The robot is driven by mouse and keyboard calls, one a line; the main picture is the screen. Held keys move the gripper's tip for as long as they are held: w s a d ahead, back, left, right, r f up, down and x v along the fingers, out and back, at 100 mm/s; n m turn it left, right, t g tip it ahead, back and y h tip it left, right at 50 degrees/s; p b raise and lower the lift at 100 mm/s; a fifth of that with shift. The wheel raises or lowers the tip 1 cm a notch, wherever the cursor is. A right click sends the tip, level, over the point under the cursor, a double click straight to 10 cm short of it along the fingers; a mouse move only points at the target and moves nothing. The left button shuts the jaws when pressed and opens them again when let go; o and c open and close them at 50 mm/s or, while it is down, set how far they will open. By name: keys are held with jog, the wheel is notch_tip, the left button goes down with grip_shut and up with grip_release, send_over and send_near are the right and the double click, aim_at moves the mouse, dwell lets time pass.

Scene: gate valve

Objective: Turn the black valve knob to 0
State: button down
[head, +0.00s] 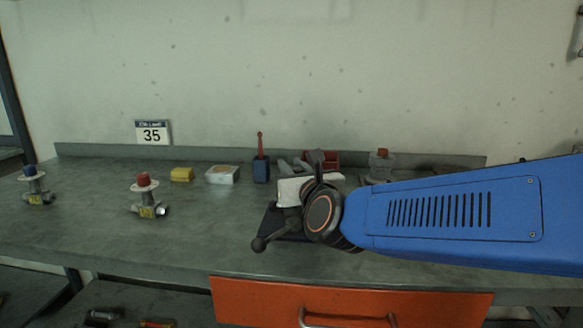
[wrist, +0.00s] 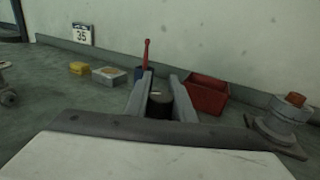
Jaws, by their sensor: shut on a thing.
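The black valve knob (wrist: 159,104) is a short dark cylinder in the middle of the wrist view. A small pale mark shows on its top near the far edge. My gripper (wrist: 160,88) has its two grey fingers on either side of the knob and is shut on it. In the head view my gripper (head: 291,164) reaches over the bench's right half, and the knob is hidden there. I cannot read a scale around the knob, and the valve's body is hidden below the gripper.
A red bin (wrist: 207,94) stands close right of my fingers. A blue holder with a red-handled tool (head: 261,170), a white box (head: 222,174) and a yellow box (head: 182,174) stand left. A red-knob valve (head: 146,196) and a blue-knob valve (head: 34,185) are farther left. An orange-knob valve (wrist: 289,112) is right.

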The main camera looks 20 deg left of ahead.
jog(key=shift+m+t+h, duration=0.3)
jog(key=shift+m+h, duration=0.1)
jog(key=shift+h, duration=0.1)
